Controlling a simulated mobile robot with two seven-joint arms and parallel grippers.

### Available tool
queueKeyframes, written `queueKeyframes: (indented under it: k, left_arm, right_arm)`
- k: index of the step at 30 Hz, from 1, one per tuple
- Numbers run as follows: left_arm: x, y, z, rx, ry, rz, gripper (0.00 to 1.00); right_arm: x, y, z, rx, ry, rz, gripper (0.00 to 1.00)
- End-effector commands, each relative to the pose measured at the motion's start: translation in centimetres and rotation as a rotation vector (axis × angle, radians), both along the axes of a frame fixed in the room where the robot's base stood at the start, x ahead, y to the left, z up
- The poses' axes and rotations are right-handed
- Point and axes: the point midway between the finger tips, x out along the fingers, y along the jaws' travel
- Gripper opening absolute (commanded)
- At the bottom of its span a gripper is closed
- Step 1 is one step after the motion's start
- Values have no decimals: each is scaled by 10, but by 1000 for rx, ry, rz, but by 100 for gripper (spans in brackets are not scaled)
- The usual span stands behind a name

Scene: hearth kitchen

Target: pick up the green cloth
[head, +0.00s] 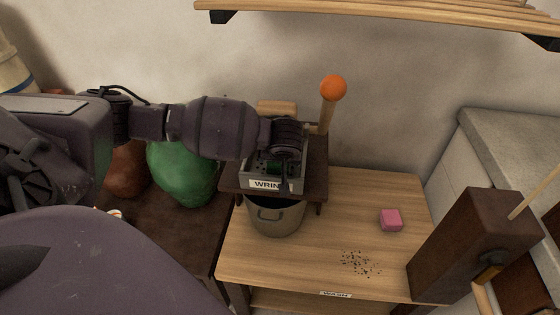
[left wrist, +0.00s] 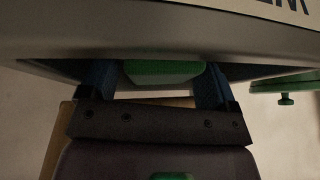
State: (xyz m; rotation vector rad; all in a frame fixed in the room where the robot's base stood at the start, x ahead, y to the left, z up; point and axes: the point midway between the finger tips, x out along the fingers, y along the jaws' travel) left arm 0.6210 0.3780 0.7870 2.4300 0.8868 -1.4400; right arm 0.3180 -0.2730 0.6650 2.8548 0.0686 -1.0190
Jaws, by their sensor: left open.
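My left gripper (head: 279,172) reaches down over the grey tray labelled "WRIN..." (head: 296,182), which sits on a dark wooden stand. Small bits of green show around the gripper, mostly hidden by it. In the left wrist view, a green piece (left wrist: 165,72), likely the green cloth, lies between the two blue fingers of the open left gripper (left wrist: 152,78). The fingers stand apart on either side of it, and I cannot tell whether they touch it. My right gripper is not in view.
An orange-knobbed lever (head: 333,89) rises beside the stand (head: 318,160). A metal pot (head: 277,219) is beneath it. A pink block (head: 391,220) and dark crumbs (head: 358,263) lie on the wooden table (head: 320,245). A dark wooden block (head: 470,245) stands right. A shelf (head: 380,15) hangs above.

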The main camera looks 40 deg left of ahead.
Motion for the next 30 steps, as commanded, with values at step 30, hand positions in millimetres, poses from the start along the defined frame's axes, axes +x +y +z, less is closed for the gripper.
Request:
queueKeyframes:
  k: [30]
  left_arm:
    - [-3, -4, 19, 71, -66, -1, 45]
  right_arm:
    - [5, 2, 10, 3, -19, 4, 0]
